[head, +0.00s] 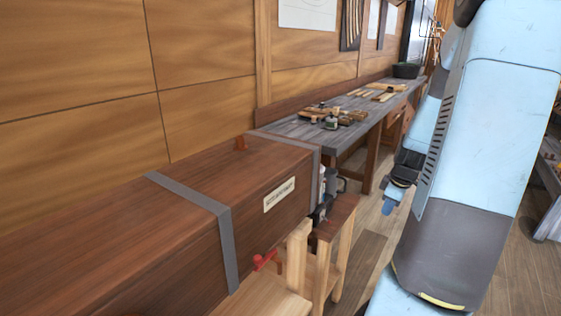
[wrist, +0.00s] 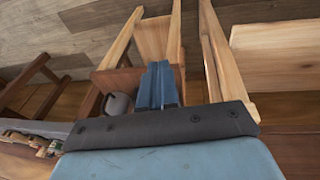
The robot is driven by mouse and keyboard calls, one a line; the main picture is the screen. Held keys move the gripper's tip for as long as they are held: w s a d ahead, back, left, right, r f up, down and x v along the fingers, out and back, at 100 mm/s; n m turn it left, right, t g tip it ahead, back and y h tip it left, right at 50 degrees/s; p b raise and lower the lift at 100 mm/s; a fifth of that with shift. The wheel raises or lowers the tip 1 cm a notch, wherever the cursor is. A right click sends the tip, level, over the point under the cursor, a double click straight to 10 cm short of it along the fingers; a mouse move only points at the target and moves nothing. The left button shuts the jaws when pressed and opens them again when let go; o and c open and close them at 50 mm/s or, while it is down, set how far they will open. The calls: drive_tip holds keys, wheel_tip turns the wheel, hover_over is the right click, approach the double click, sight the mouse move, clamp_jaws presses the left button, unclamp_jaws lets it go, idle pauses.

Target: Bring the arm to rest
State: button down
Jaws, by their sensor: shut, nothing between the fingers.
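My gripper (wrist: 158,86) shows in the wrist view as two blue fingers held together, with nothing between them. It hangs over a light wooden stand whose legs and slats show behind it. In the head view my gripper (head: 389,206) shows partly, its blue tips beside my large pale-blue arm link, in open space right of the small wooden stand (head: 342,215). The rest of my arm hides part of the room behind it.
A long brown wooden box (head: 190,190) with grey straps and a label fills the lower left. A red handle (head: 264,261) sticks out by its front. A grey-topped workbench (head: 350,105) with several tools runs along the wall. Wooden floor (head: 365,250) shows between bench and arm.

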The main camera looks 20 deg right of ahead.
drive_tip(key=s+a+r+m+h, duration=0.15)
drive_tip(key=a+r+m, duration=0.25)
drive_tip(key=a+r, duration=1.2)
drive_tip(key=s+a+r+m+t+y, duration=0.1)
drive_tip(key=s+a+r, duration=0.5)
drive_tip(key=s+a, duration=0.6)
drive_tip(key=shift+s+a+r+m+t+y, duration=0.2)
drive_tip(key=shift+s+a+m+t+y, duration=0.25)
drive_tip(key=shift+m+t, duration=0.65)
